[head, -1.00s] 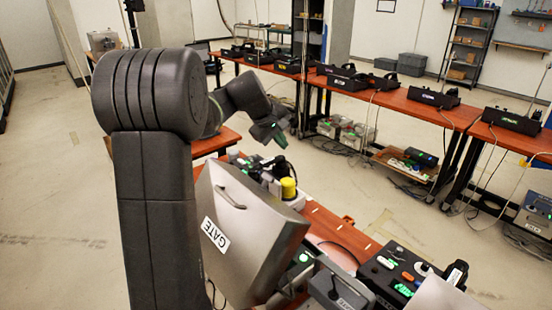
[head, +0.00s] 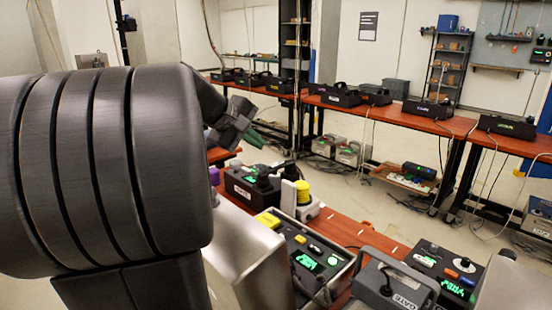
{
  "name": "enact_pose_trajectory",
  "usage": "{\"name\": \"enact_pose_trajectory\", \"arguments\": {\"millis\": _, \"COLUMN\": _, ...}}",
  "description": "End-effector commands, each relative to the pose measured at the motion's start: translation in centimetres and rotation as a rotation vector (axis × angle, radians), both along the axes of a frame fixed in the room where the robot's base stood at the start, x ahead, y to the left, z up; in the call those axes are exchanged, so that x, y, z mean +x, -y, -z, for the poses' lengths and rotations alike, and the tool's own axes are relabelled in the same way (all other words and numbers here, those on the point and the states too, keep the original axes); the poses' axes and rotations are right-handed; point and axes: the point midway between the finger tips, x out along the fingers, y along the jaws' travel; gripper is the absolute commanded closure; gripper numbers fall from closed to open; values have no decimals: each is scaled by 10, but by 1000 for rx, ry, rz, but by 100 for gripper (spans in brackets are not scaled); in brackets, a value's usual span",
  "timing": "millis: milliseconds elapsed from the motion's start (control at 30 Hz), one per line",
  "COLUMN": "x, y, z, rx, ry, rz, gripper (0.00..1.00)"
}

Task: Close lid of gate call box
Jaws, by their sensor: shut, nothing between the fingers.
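A grey call box (head: 318,262) with a lit green display and a yellow part stands open on the red-brown bench. A large silver lid panel (head: 250,268) stands raised at its left, partly hidden behind my arm; its label is out of sight. A smaller grey lid with a handle and a GATE label (head: 403,301) lies to the right of the open box. My gripper (head: 252,138), with green fingertips, is shut and empty. It is in the air beyond the boxes, apart from both lids.
A black device (head: 250,187) and a yellow cylinder (head: 303,195) stand behind the open box. Another device with coloured buttons (head: 450,272) is at the right. Long benches (head: 440,116) carry several black boxes. Cables hang to the floor; open floor lies between the benches.

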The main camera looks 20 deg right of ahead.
Motion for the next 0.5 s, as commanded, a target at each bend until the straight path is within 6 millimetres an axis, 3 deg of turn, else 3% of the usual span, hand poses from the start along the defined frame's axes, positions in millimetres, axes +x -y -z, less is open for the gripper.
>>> {"name": "enact_pose_trajectory", "arguments": {"millis": 500, "x": 28, "y": 71, "z": 70, "rx": 1, "ry": -4, "rz": 4, "gripper": 100}}
